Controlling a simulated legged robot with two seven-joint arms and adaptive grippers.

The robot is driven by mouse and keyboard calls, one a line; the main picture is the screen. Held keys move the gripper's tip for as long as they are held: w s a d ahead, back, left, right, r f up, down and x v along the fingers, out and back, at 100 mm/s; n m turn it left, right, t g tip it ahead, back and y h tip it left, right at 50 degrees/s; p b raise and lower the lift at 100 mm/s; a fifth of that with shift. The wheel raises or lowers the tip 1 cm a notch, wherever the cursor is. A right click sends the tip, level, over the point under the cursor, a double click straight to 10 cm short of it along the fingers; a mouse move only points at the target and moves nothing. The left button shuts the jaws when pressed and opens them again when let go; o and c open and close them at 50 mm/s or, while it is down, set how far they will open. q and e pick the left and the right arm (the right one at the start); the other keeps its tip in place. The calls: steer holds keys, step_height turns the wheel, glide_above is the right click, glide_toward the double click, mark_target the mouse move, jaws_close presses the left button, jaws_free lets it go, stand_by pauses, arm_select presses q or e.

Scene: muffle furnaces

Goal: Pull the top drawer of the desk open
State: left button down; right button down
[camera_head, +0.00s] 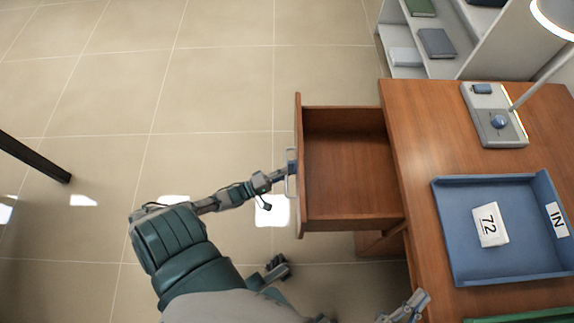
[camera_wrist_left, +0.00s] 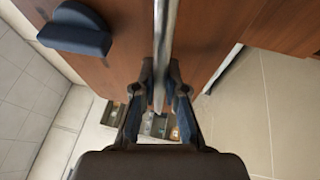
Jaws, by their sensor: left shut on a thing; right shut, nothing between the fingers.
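The brown wooden desk (camera_head: 420,140) stands on the right of the head view. Its top drawer (camera_head: 350,170) is pulled well out toward the left and looks empty inside. The metal handle (camera_head: 288,186) is on the drawer's front panel. My left gripper (camera_head: 288,165) is at this handle. In the left wrist view the fingers of my left gripper (camera_wrist_left: 160,92) are closed around the pale handle bar (camera_wrist_left: 164,40). My right gripper (camera_head: 415,302) is shut and empty by the desk's near left edge, partly cut off by the frame.
On the desktop are a blue tray (camera_head: 445,235) marked IN, holding a white card (camera_head: 490,225) marked 72, and a lamp (camera_head: 495,125). A shelf with books (camera_head: 437,43) stands behind. The tiled floor (camera_head: 220,90) left of the drawer is clear.

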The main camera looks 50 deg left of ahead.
arm_select(q)
steer(key=c, duration=1.3)
jaws_free()
steer(key=shift+s+f, duration=0.1)
steer(key=shift+f, duration=0.25)
steer(key=shift+o, duration=0.5)
steer(key=shift+r, duration=0.15)
steer(key=v, duration=1.1)
steer(key=shift+s, duration=0.4)
steer(key=shift+a, duration=0.15)
